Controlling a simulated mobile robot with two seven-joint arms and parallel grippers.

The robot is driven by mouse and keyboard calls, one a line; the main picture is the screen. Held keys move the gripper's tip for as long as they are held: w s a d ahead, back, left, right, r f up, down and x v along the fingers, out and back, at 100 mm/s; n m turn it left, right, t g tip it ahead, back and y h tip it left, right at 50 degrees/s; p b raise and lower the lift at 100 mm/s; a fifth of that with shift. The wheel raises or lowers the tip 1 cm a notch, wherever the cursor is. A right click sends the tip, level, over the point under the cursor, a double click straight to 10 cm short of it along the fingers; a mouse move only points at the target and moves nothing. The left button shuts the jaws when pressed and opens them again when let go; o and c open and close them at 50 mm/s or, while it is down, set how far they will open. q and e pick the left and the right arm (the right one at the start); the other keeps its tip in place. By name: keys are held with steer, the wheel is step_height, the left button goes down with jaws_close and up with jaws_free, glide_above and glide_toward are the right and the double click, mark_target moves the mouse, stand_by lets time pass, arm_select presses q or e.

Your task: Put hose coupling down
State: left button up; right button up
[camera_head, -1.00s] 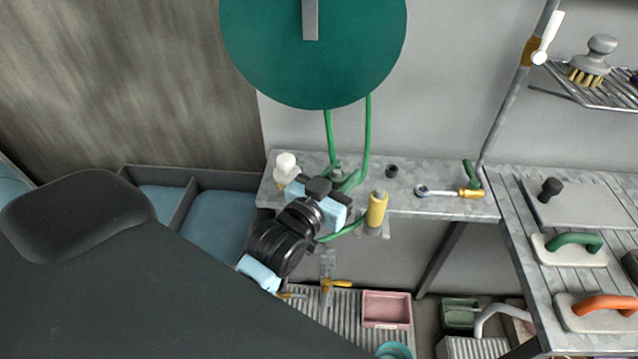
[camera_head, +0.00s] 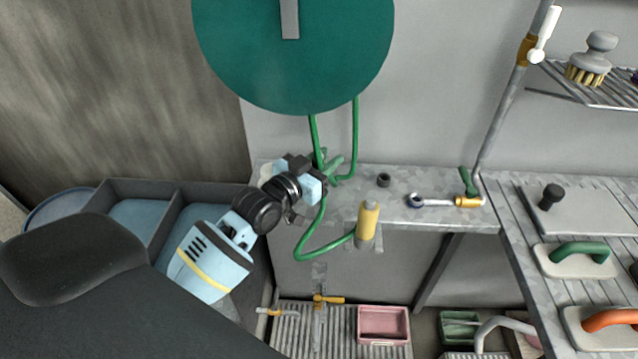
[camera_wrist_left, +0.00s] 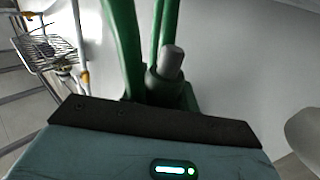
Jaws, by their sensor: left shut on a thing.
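The hose coupling (camera_head: 333,165) is a green piece with a grey stub, at the left end of the metal shelf in the head view. My left gripper (camera_head: 316,178) is shut on it, and its jaws partly hide it. In the left wrist view, the green coupling and its grey stub (camera_wrist_left: 171,62) show just beyond the dark jaw edge. I cannot tell whether the coupling touches the shelf (camera_head: 400,183). Green hose (camera_head: 355,130) runs up from there to the large green reel (camera_head: 300,75). My right gripper is not in view.
A yellow cylinder (camera_head: 367,222) stands at the shelf's front edge, with green hose looping to it. A pink tray (camera_head: 383,325) sits below. Bare shelf shows between the ring and tool.

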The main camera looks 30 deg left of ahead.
arm_select(q)
steer(key=shift+f+b, duration=0.35)
steer(key=shift+f, duration=2.55)
steer(key=shift+f, duration=0.2)
steer(key=o, duration=1)
steer(key=shift+r, duration=0.1)
steer(key=shift+s+r, duration=0.1)
steer(key=shift+r, duration=0.1)
steer(key=v, duration=1.2)
steer(key=shift+f, duration=0.1)
